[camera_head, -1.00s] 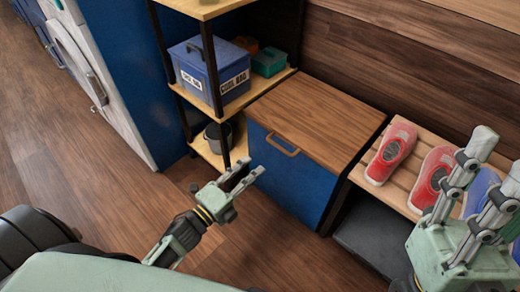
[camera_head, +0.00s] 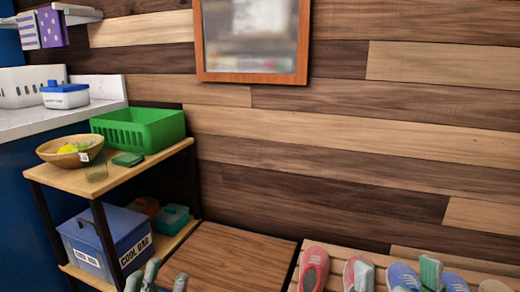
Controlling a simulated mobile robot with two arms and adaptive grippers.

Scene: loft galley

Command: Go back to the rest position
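Only the fingertips of my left gripper (camera_head: 163,278) show, at the bottom edge, in front of the shelf unit and the wooden cabinet top. They stand apart with nothing seen between them. The fingertips of my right gripper (camera_head: 396,274) show at the bottom right, in front of the shoes. They are wide apart, and I see nothing held. The rest of both grippers and both arms is below the picture.
A shelf unit (camera_head: 140,166) holds a green basket (camera_head: 140,128), a bowl (camera_head: 70,150) and a blue cool bag (camera_head: 105,243). Right of it are a wooden cabinet top (camera_head: 230,258) and a slatted bench with several shoes (camera_head: 313,268). A framed board (camera_head: 252,77) hangs behind.

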